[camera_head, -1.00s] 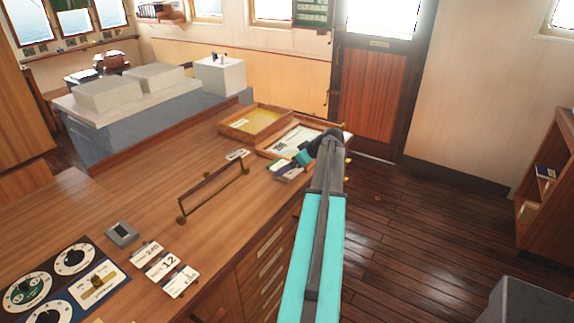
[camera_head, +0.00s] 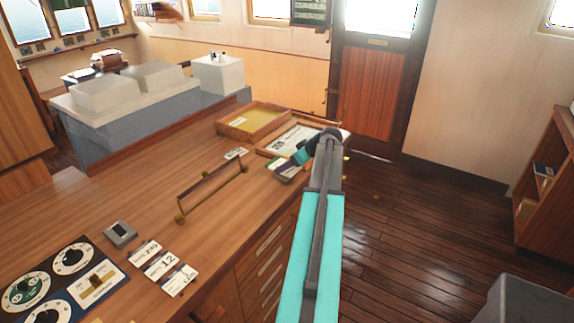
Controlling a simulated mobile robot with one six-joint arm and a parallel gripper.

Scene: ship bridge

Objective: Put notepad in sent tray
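A small dark-and-white pad (camera_head: 284,171), which looks like the notepad, is at the desk's right edge, just in front of the near tray. My gripper (camera_head: 298,158) reaches down to it from the upper right, its teal end at or just above the pad. The fingers are too small and hidden to tell whether they are open or grip it. Two shallow wooden trays lie behind: a far one with a yellowish inside (camera_head: 270,118) and a near one (camera_head: 266,152) with white paper in it. I cannot read which is the sent tray. My arm hides the near tray's right end.
A low brass-ended rail (camera_head: 212,188) stands on the wooden desk (camera_head: 120,200) left of the pad. A small card (camera_head: 236,153) lies by the trays. Several white cards (camera_head: 163,264) and a dial panel (camera_head: 62,285) are at front left.

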